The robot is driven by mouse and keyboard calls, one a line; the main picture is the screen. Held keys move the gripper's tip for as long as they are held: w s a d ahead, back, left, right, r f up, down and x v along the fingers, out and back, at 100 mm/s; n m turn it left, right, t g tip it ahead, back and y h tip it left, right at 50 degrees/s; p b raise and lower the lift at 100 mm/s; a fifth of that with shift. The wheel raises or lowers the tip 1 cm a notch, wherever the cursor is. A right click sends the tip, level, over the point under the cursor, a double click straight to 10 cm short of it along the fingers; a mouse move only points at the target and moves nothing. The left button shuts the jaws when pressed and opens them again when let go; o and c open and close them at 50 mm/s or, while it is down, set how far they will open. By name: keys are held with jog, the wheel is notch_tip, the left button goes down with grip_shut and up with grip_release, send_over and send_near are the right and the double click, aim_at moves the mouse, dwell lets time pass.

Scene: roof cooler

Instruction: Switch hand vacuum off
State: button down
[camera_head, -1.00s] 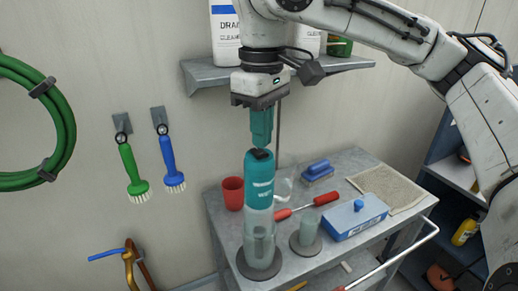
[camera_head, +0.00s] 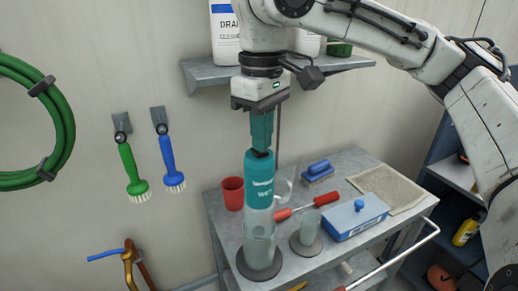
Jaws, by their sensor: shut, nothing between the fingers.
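The hand vacuum (camera_head: 259,185) stands upright on a round grey base on the metal cart, with a teal upper body and a clear lower part. A small dark part (camera_head: 262,154) shows at its top, mostly hidden by my fingers. My gripper (camera_head: 261,149) points straight down over the vacuum. Its teal fingers are shut and empty, and their tips are at the dark part on top. I cannot tell whether they press on it or which way the switch is set.
The metal cart (camera_head: 222,213) also holds a red cup (camera_head: 233,192), a red-handled tool (camera_head: 304,208), a clear cup on a base (camera_head: 306,232), a blue box (camera_head: 355,216) and a blue brush (camera_head: 318,172). A shelf with bottles (camera_head: 205,76) is behind my arm. Brushes hang left.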

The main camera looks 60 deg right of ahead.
jog(key=shift+f, duration=0.5)
dwell(0.3)
notch_tip(320, 180, up, 7)
jog(key=p, duration=0.7)
dwell(0.7)
